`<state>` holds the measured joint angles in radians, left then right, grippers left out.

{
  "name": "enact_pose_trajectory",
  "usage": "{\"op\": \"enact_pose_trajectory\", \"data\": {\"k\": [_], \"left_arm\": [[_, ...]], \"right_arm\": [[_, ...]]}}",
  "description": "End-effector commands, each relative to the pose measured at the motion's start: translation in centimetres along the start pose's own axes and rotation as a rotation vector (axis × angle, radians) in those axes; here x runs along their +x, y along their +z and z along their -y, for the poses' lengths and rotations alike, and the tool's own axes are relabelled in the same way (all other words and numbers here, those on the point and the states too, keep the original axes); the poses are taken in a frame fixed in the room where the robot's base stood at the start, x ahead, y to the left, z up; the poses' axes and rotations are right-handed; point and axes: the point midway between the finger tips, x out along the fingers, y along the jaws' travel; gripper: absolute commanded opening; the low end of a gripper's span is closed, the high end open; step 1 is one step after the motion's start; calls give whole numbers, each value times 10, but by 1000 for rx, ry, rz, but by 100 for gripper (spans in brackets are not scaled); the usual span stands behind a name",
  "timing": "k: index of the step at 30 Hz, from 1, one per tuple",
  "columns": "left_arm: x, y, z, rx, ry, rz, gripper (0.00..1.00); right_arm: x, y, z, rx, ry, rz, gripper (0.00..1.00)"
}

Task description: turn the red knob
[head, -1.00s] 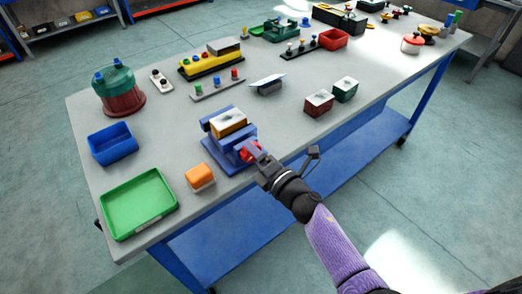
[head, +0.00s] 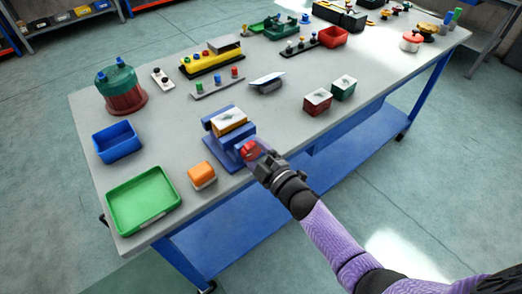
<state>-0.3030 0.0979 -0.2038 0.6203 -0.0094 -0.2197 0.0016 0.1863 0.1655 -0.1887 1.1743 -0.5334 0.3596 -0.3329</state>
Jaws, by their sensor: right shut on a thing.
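The red knob (head: 249,151) is on the front of a blue vise-like fixture (head: 222,155) near the table's front edge. The fixture holds a wooden-coloured block with a pale top (head: 229,121). My right gripper (head: 258,158) comes in from the lower right and is shut at the knob, its fingers partly covering it. The exact contact of the fingers is hard to see. My left gripper is not in view.
An orange block (head: 202,175), a green tray (head: 143,203) and a blue bin (head: 117,144) lie left of the fixture. A red box (head: 317,102) and a dark green box (head: 343,88) stand to its right. Bare tabletop lies between.

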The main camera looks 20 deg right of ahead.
Motion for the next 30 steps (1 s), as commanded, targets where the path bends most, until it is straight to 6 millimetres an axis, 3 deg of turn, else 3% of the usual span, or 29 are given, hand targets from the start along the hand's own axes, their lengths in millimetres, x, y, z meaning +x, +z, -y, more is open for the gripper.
{"op": "enact_pose_trajectory", "data": {"k": [12,27,28,30], "left_arm": [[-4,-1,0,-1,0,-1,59],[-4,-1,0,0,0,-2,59],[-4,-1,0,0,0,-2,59],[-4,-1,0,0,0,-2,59]], "right_arm": [[1,0,-4,151,9,-2,15],[2,0,-5,166,11,-5,15],[2,0,-5,166,11,-5,76],[2,-1,-4,165,10,-5,90]]}}
